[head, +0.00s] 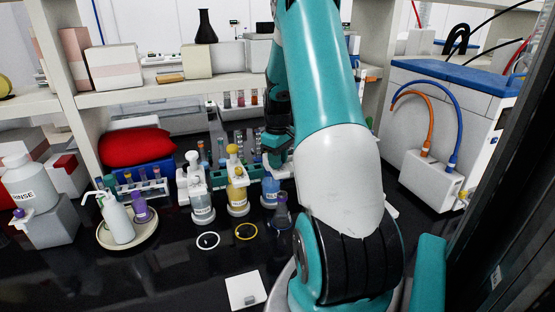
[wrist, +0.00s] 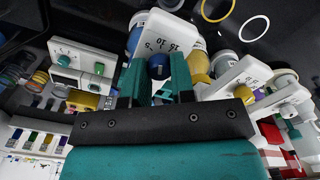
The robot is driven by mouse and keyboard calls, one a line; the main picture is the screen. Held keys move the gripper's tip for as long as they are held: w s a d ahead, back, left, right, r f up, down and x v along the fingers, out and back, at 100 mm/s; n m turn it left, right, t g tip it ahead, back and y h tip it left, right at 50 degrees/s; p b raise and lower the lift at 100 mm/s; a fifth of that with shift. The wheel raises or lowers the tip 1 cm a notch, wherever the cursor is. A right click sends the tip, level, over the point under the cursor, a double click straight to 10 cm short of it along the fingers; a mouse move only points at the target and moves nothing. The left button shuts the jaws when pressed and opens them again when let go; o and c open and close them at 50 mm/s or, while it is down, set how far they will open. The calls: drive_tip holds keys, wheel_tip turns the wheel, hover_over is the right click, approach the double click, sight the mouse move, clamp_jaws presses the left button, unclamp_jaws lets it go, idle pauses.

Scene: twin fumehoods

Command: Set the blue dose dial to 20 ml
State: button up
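The blue dose dial (wrist: 158,66) shows between my two teal fingers in the wrist view. It sits at the end of a white dispenser head (wrist: 172,38) that carries printed numbers, with 10 and 15 readable. The dial's pointer setting is not readable. My gripper (wrist: 158,62) has a finger on each side of the dial, and the dial nearly fills the gap. I cannot tell whether the fingers press on it. In the head view the blue-labelled bottle (head: 270,190) stands right of the yellow one, and my arm partly covers its top.
A yellow-dial dispenser bottle (head: 238,195) and a white-capped dispenser bottle (head: 202,208) stand left of it. A purple flask (head: 281,214) stands close in front. White (head: 208,240) and yellow (head: 246,231) rings lie on the dark bench. A white box (wrist: 78,62) is left in the wrist view.

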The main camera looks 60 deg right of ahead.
clamp_jaws()
drive_tip(key=shift+m, duration=0.3)
drive_tip(key=m, duration=0.2)
drive_tip(key=shift+m, duration=0.4)
drive_tip(key=m+b, duration=0.1)
drive_tip(key=m, duration=0.8)
drive_tip(key=shift+m, duration=1.7)
